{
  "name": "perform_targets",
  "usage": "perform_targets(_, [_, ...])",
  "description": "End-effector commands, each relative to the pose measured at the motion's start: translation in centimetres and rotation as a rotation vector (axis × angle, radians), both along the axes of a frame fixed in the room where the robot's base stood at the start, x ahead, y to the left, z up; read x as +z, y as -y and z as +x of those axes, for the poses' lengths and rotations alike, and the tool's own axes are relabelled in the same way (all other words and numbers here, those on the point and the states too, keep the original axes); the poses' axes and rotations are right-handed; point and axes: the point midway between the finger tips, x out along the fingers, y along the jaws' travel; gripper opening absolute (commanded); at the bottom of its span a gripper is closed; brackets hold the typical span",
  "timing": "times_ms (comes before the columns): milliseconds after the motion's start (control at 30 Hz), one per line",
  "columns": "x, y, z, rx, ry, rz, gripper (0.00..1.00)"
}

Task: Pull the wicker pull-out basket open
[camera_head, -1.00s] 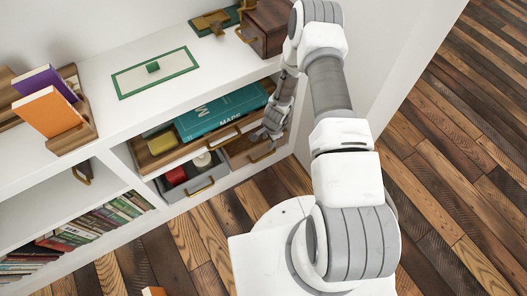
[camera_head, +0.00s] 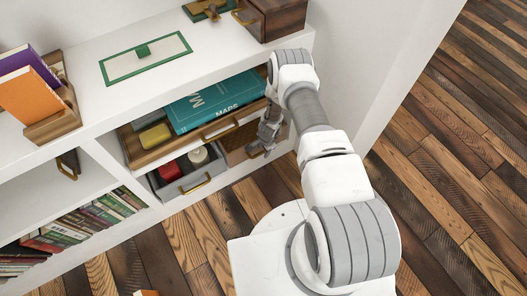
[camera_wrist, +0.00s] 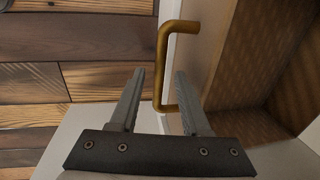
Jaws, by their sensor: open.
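The wicker pull-out basket (camera_head: 238,137) sits in the lower right bay of the white shelf unit, beside a grey drawer. In the wrist view its pale front panel (camera_wrist: 207,45) and brown woven inside show at the right. Its brass handle (camera_wrist: 163,60) stands upright in that view. My gripper (camera_wrist: 159,75) is open, with one finger on each side of the handle's lower part; both fingers look clear of the bar. In the head view my gripper (camera_head: 257,150) is at the basket's front and hides part of it, including most of the handle.
The grey drawer (camera_head: 181,178) left of the basket holds a red thing and a white thing. Above is a wooden tray (camera_head: 152,155) with a teal book (camera_head: 215,98). Plank floor lies in front.

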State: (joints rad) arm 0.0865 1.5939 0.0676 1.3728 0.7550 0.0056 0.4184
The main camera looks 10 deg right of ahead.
Motion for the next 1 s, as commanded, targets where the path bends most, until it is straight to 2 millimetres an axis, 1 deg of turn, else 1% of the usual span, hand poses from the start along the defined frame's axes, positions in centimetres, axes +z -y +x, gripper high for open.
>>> perform_targets(267, [-0.14,-0.01,0.02,-0.001,0.000,0.000,0.47])
perform_targets(367, [-0.13,0.00,0.04,-0.001,0.000,0.000,0.31])
perform_targets(400, [-0.13,0.00,0.03,-0.001,0.000,0.000,0.24])
perform_targets(533, [-0.13,0.00,0.04,-0.001,0.000,0.000,0.00])
perform_targets(1000, [-0.12,0.01,0.04,-0.001,0.000,0.000,0.00])
